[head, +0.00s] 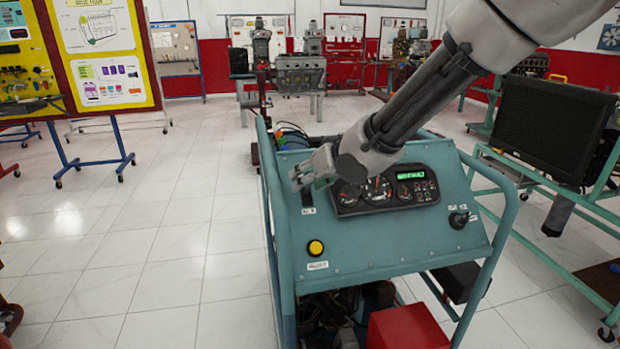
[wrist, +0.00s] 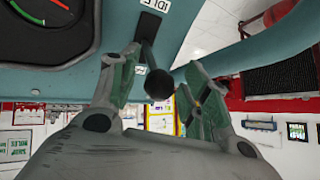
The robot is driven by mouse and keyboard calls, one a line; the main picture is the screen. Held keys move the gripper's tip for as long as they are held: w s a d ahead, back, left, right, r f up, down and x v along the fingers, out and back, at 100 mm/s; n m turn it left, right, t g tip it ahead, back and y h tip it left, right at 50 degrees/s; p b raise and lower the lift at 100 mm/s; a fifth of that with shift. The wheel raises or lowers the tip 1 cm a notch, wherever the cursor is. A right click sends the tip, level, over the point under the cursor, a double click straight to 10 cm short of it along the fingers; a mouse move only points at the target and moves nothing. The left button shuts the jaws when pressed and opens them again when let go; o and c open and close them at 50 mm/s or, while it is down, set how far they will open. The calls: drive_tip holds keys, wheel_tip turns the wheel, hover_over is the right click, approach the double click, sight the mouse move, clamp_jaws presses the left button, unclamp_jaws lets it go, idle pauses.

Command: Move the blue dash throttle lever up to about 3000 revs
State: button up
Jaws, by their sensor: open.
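The throttle lever shows in the wrist view as a dark stem with a round black knob (wrist: 159,84), coming out of a slot beside a label reading "IDLE". My gripper (wrist: 152,88) is open, with one finger on each side of the knob; I cannot tell whether either touches it. In the head view my gripper (head: 304,178) is at the upper left of the blue-green dash panel (head: 390,246) and hides the lever. The gauge cluster (head: 408,203) is just right of it, with dials and a lit green display too small to read.
A yellow button (head: 315,247) and a key switch (head: 460,217) are on the panel. Its tube frame (head: 508,215) rises at the sides. A red box (head: 408,329) sits below. A radiator stand (head: 548,128) is at right. Open tiled floor lies left.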

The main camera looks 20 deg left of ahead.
drive_tip(key=v, duration=1.2)
drive_tip(key=w+d+f+h, duration=0.15)
drive_tip(key=d+h, duration=0.25)
drive_tip(key=d, duration=0.8)
drive_tip(key=d+f+h, duration=0.3)
drive_tip(key=d+h, duration=0.1)
drive_tip(key=d, duration=0.9)
drive_tip(key=s+d+r+m, duration=0.2)
drive_tip(key=s+d, duration=0.3)
drive_tip(key=d, duration=0.3)
drive_tip(key=s+d+r+m, duration=0.1)
drive_tip(key=s+d+m, duration=0.3)
drive_tip(key=d, duration=0.5)
drive_tip(key=s+d+r+m, duration=0.2)
drive_tip(key=s+d, duration=0.6)
drive_tip(key=d, duration=0.1)
drive_tip(key=shift+s+r+m+g+h, duration=0.25)
drive_tip(key=shift+r+m+g+h, duration=0.05)
drive_tip(key=shift+m, duration=0.1)
